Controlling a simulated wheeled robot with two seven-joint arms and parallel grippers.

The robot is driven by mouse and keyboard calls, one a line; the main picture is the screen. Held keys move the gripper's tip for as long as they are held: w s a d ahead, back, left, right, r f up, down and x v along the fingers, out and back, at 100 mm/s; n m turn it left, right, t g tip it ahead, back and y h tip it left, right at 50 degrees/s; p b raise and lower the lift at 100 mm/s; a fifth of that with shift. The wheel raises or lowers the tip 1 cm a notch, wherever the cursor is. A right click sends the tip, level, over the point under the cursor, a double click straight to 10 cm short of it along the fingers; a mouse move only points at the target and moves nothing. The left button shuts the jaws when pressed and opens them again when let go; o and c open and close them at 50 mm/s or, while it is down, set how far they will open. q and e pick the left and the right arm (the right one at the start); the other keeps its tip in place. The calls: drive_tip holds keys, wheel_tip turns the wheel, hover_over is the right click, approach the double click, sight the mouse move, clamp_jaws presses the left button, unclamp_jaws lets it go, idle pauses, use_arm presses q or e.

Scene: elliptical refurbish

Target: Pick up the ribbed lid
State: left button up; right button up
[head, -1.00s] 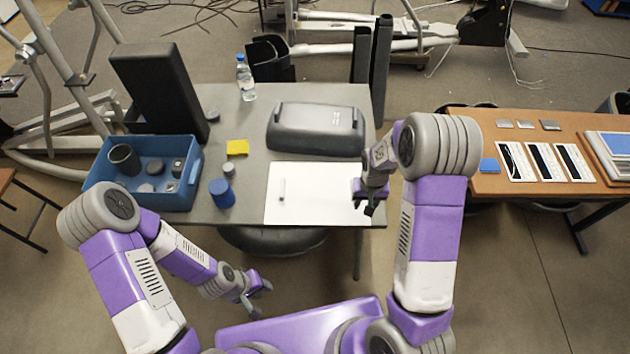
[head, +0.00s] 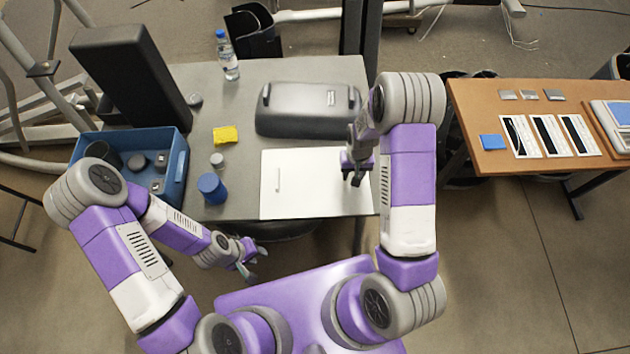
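No lid with ribs I can make out clearly shows in the head view. A small grey round piece (head: 217,160) on the grey table and a flat dark grey disc (head: 195,100) farther back are candidates, too small to tell. A blue cylindrical jar (head: 212,188) stands in front of the small grey piece. My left gripper (head: 256,262) is open and empty, in front of and below the table's front edge. My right gripper (head: 352,178) points down over the white sheet's right part; its finger gap is unclear.
A blue bin (head: 176,180) with dark round pieces stands at the table's left. A black upright block (head: 130,75), a bottle (head: 227,55), a yellow pad (head: 225,134) and a grey console (head: 308,108) stand around. The white sheet (head: 300,190) holds a thin light stick (head: 278,180).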

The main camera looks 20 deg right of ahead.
drive_tip(key=shift+f, duration=0.15)
clamp_jaws()
idle(0.4)
